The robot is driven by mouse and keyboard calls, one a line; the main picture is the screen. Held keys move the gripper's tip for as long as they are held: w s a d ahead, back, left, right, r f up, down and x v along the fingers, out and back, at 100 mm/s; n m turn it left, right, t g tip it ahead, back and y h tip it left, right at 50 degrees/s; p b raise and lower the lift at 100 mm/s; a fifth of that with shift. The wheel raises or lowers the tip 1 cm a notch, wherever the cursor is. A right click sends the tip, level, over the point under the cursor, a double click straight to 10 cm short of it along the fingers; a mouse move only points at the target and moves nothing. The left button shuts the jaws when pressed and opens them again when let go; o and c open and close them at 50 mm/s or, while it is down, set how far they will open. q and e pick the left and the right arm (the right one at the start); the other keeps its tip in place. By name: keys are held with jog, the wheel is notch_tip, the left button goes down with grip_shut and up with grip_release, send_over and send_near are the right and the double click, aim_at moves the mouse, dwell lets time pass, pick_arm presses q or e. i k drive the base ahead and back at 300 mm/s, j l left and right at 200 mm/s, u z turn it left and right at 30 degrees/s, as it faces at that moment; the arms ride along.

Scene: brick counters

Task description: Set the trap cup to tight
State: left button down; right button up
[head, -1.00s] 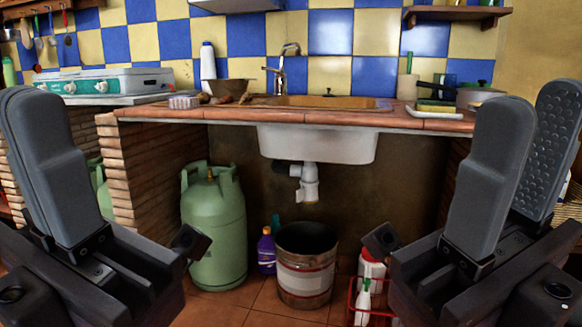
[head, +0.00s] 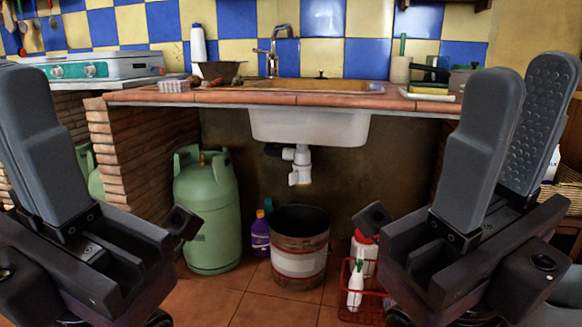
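The white drain trap (head: 300,165) hangs under the white sink basin (head: 310,127), in the open space below the counter. Its lower part, where the trap cup sits, is small in view, and I cannot tell how tight it is. My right gripper (head: 524,78) is raised at the right with its two fingers apart and nothing between them. My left gripper (head: 28,85) is raised at the left edge, its fingers overlapping in view, so their gap is unclear. Both grippers are well apart from the trap.
A green gas cylinder (head: 208,215), a purple bottle (head: 261,235), a metal bucket (head: 300,258) and a red rack (head: 363,305) with bottles stand on the floor under the counter. The bucket is below the trap. A brick wall (head: 145,150) bounds the left side. Tiled floor in front is clear.

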aim_at(301, 176)
jog(key=i+j, duration=1.1)
jog(key=j, duration=0.2)
jog(key=i+j, duration=0.6)
